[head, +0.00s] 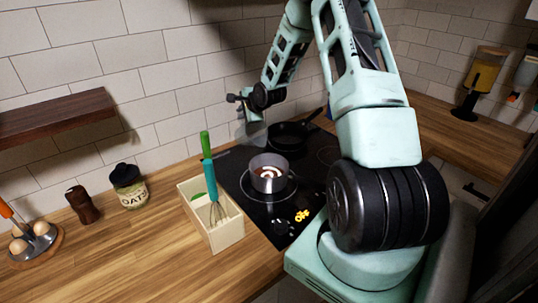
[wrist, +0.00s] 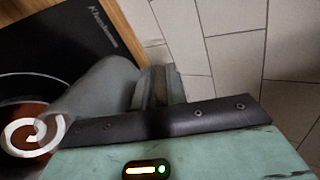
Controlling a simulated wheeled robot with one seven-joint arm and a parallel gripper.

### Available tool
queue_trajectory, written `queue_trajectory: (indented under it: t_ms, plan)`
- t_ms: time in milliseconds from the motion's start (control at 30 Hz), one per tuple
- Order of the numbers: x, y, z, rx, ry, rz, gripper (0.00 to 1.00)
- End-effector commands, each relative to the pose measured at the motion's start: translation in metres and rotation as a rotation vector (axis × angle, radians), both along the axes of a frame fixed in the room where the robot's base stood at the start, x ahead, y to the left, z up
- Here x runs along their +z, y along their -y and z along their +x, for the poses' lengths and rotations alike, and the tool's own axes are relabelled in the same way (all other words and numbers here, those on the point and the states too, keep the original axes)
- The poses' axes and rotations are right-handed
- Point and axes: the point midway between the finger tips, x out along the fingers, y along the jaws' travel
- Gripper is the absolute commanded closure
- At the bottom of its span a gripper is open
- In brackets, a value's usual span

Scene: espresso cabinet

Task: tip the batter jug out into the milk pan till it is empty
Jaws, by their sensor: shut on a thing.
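The batter jug (head: 252,132) is a pale grey, see-through vessel above the back left of the hob. My gripper (head: 243,101) is shut on it. In the wrist view the jug (wrist: 98,92) lies to the left of my gripper's fingers (wrist: 160,88), with its lower end by the pan. The milk pan (head: 268,182) is a grey metal pot on the hob, just below and in front of the jug. A brown and white swirl shows inside it, also in the wrist view (wrist: 30,135). The jug's inside and its exact tilt are not clear.
A black frying pan (head: 290,135) sits on the hob (head: 252,208) behind the milk pan. A wooden box (head: 226,233) with a whisk and green-handled tool stands left of the hob.

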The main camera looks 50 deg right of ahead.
Motion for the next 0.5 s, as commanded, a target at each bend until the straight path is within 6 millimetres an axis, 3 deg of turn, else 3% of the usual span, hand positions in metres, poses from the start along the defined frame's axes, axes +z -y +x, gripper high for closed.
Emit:
queue_trajectory:
  t_ms: [167,500]
  plan:
    - [-0.008,0.002,0.009,0.000,-0.100,0.025,1.00]
    - [-0.043,0.007,0.030,0.000,-0.299,0.072,1.00]
